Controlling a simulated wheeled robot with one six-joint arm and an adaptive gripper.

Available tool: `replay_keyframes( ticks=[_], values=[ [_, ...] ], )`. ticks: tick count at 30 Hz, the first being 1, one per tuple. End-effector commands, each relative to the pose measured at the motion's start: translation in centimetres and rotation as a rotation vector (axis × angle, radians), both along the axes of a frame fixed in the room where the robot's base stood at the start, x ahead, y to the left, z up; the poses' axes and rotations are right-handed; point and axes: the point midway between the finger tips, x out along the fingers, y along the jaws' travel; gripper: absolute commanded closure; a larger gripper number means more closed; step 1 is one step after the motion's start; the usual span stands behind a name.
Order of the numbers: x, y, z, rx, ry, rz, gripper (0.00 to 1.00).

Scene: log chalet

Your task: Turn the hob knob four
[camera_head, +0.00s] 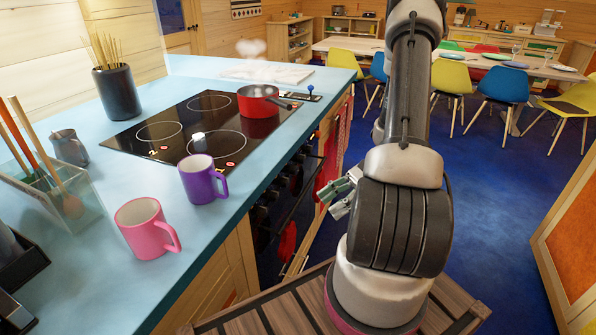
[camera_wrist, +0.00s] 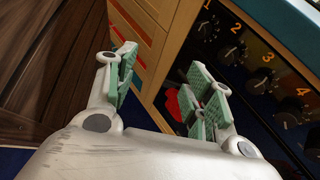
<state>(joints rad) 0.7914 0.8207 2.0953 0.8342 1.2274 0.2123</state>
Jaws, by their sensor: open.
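Hob knob four is a dark round knob (camera_wrist: 293,112) on the black front panel, just below the orange numeral 4, at the right of the wrist view. Knobs three (camera_wrist: 262,80), two (camera_wrist: 232,54) and one (camera_wrist: 208,29) run up and to the left from it under their numerals. My gripper (camera_wrist: 163,85) is open with nothing between its green-padded fingers. It is left of the knob row in the wrist view and apart from knob four. In the head view my gripper (camera_head: 343,194) hangs right of the counter front, and the knobs are too dark there to tell apart.
The black hob (camera_head: 190,135) on the blue counter (camera_head: 110,185) bears a red pan (camera_head: 258,103) with steam above it. A purple mug (camera_head: 202,182) and a pink mug (camera_head: 143,230) stand near the counter edge. Red cloth (camera_head: 328,165) hangs along the front. Blue floor lies right.

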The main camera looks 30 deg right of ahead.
Motion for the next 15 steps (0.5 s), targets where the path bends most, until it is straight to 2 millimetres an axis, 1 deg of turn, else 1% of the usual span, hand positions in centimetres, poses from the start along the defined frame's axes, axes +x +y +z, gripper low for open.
replay_keyframes(
  ticks=[1,3,5,6,8,9,11,12,15],
  values=[
    [1.0,-0.1,-1.8,0.071,0.042,-0.101,0.47],
    [2.8,-0.4,-3.7,0.166,0.09,-0.247,0.47],
    [4.6,-0.8,-5.2,0.247,0.126,-0.366,0.47],
    [5.9,-1.2,-6.1,0.298,0.146,-0.445,0.47],
    [8.1,-1.9,-7.2,0.378,0.169,-0.558,0.47],
    [9.9,-2.6,-7.6,0.429,0.177,-0.629,0.47],
    [12.5,-3.9,-7.2,0.491,0.168,-0.713,0.47],
    [14.1,-5.0,-6.4,0.523,0.154,-0.759,0.47],
    [16.6,-6.7,-4.9,0.609,0.145,-0.844,0.47]
  ],
)
